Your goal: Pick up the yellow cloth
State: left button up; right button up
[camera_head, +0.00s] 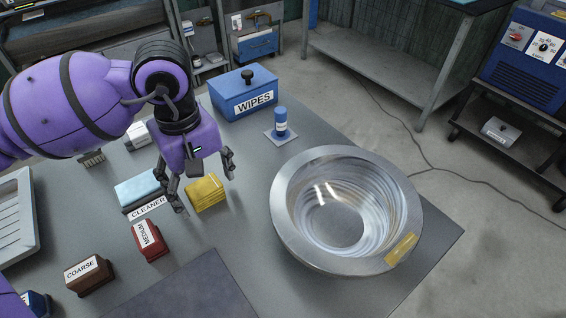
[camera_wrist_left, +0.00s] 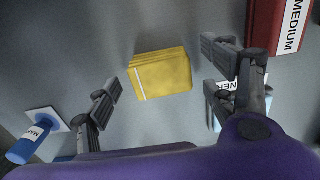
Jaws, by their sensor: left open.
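The yellow cloth (camera_head: 206,192) is a folded stack lying on the grey table, right of the light-blue cleaner item. It also shows in the left wrist view (camera_wrist_left: 162,78), lying flat beyond the fingertips. My left gripper (camera_head: 205,181) is open and empty, just above the cloth. Its fingers stand apart on either side of the cloth in the wrist view (camera_wrist_left: 160,65), and I see no contact. My right gripper is not in view.
A light-blue item labelled CLEANER (camera_head: 140,190) sits close left. A red MEDIUM block (camera_head: 149,240) and brown COARSE block (camera_head: 89,275) stand in front. A blue WIPES box (camera_head: 245,94), small blue bottle (camera_head: 280,122) and big metal bowl (camera_head: 292,235) stand around.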

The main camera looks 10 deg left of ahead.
pick_arm(q)
jog(key=shift+f, duration=0.65)
jog(key=c, duration=1.2)
jog(key=shift+o, duration=0.2)
